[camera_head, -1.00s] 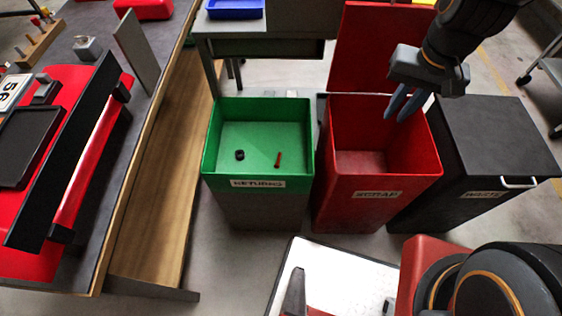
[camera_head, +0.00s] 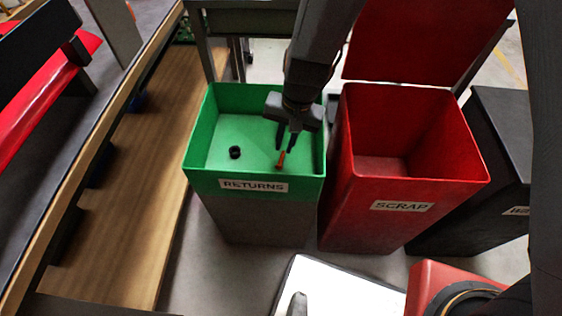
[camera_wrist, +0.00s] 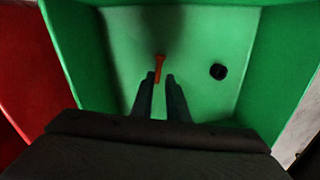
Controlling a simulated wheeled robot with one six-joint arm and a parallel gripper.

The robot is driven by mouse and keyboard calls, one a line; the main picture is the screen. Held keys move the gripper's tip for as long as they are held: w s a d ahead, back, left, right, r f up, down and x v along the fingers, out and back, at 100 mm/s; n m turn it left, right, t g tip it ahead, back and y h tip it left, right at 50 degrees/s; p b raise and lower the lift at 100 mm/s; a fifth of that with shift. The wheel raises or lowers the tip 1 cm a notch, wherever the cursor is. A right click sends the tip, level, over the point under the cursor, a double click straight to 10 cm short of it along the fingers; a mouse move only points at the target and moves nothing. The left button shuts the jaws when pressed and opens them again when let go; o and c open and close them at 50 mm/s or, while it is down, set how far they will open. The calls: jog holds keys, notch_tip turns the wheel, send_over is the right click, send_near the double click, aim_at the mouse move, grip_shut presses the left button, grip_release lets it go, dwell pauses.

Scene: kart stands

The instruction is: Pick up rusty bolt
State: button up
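The rusty bolt (camera_head: 281,158) is a small orange-red rod lying on the floor of the green RETURNS bin (camera_head: 254,206). In the wrist view the bolt (camera_wrist: 159,67) points away from me, its far end beyond my fingertips and its near end between the fingers. My gripper (camera_head: 285,150) reaches down into the bin over the bolt. The gripper (camera_wrist: 161,80) is open, with a gap on each side of the bolt. I cannot tell exactly how far the fingertips are above the bin floor.
A black ring-like part (camera_head: 235,152) lies in the bin, left of the bolt. The red SCRAP bin (camera_head: 404,185) with its lid up stands close on the right. A black bin (camera_head: 505,140) is beyond it. A wooden-shelved bench (camera_head: 140,200) is at left.

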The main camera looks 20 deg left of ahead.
aim_at(281, 159)
jog(key=f, duration=0.2)
jog(key=f+b, duration=0.1)
jog(key=f, duration=0.3)
jog(key=shift+w+a+f, duration=0.1)
jog(key=shift+a+f, duration=0.05)
jog(key=shift+a, duration=0.25)
grip_shut()
